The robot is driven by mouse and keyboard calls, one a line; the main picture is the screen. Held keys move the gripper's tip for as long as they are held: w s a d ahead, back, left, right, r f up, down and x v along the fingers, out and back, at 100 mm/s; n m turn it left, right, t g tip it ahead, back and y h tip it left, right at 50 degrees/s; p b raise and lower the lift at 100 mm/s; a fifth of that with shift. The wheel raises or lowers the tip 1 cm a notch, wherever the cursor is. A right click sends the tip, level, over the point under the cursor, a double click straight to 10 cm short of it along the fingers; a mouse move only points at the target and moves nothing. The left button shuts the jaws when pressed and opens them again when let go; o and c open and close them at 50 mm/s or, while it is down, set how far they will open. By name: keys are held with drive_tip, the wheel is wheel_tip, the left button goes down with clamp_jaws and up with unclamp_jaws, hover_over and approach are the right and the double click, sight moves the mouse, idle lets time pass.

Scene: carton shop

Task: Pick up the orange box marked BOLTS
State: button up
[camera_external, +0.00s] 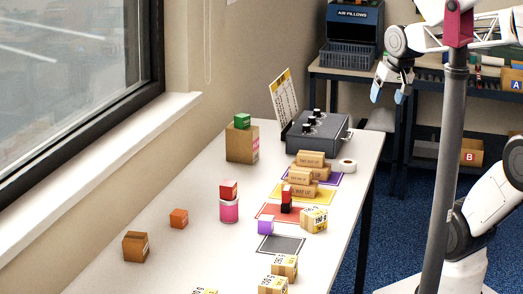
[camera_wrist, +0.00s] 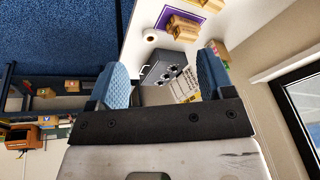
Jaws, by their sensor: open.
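A small orange box (camera_external: 179,218) sits on the left part of the white table in the external view. Its marking is too small to read. It is not seen in the wrist view. My gripper (camera_external: 388,94) is high above the far right edge of the table, well away from the orange box. In the wrist view my gripper (camera_wrist: 162,76) has its two blue fingers wide apart with nothing between them.
A brown box (camera_external: 135,247) stands left of the orange box. A pink can (camera_external: 229,210) with a red box (camera_external: 228,190) on it stands to the right. A grey machine (camera_external: 318,133), cartons and coloured mats fill the table's right side. A window sill (camera_external: 100,170) borders the left.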

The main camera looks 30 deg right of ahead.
drive_tip(key=w+a+r+m+t+y, duration=0.15)
drive_tip(key=w+a+m, duration=0.25)
drive_tip(key=a, duration=0.4)
drive_tip(key=w+a+m+t+y, duration=0.15)
drive_tip(key=w+a+m, duration=0.25)
drive_tip(key=a, duration=0.5)
drive_tip(key=w+a+m+t+y, duration=0.1)
drive_tip(key=w+a+m+y, duration=0.1)
drive_tip(key=w+a+m, duration=0.45)
drive_tip(key=s+a+f+m+t+y, duration=0.15)
drive_tip(key=a+m, duration=0.35)
drive_tip(key=a, duration=0.7)
drive_tip(key=s+a+f+m+t+y, duration=0.15)
drive_tip(key=a+m, duration=0.45)
drive_tip(key=a, duration=0.7)
approach(179, 218)
drive_tip(key=shift+w+d+f+g, duration=0.2)
drive_tip(key=shift+w+d+g, duration=0.2)
drive_tip(key=shift+w+d, duration=0.65)
drive_tip(key=shift+a, duration=0.1)
drive_tip(key=shift+x, duration=1.2)
drive_tip(key=shift+w+a, duration=0.1)
drive_tip(key=shift+a, duration=0.05)
